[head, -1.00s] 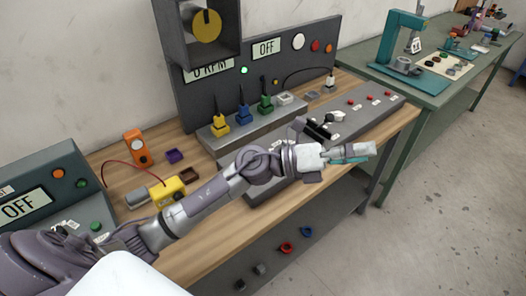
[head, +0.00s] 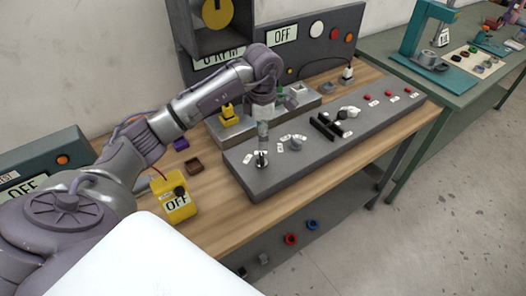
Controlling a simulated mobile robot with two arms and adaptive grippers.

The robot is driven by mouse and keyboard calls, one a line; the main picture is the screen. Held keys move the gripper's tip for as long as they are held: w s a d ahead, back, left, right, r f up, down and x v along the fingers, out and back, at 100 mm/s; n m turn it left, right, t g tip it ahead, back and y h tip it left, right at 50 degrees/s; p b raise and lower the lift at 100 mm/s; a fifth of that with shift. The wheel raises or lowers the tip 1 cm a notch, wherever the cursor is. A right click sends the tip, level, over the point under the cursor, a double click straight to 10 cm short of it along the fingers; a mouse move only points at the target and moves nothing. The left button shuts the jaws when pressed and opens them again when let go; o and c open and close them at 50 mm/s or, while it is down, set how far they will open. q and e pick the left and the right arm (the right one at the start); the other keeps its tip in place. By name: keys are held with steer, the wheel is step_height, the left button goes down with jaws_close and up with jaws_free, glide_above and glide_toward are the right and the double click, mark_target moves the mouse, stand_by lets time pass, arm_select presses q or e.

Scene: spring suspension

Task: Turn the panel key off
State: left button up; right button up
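The grey control panel (head: 330,150) lies sloped along the front of the wooden bench. A small round control with white labels around it (head: 292,142) sits near its left part and may be the key; it is too small to be sure. A short metal post (head: 262,160) stands at the panel's left end, beside another label. My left gripper (head: 263,138) points down just above this post, left of the labelled control. Its fingers are seen edge-on, so their opening is unclear, and I cannot tell whether they touch the post. My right gripper is out of view.
A black-handled switch (head: 328,126), a white knob (head: 348,112) and red buttons (head: 367,98) sit farther right on the panel. A green table (head: 460,85) is at right.

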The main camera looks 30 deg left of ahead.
mark_target(263, 157)
arm_select(q)
step_height(263, 157, down, 8)
steer(key=shift+r+p, duration=0.2)
steer(key=shift+p, duration=0.75)
steer(key=shift+f, duration=0.65)
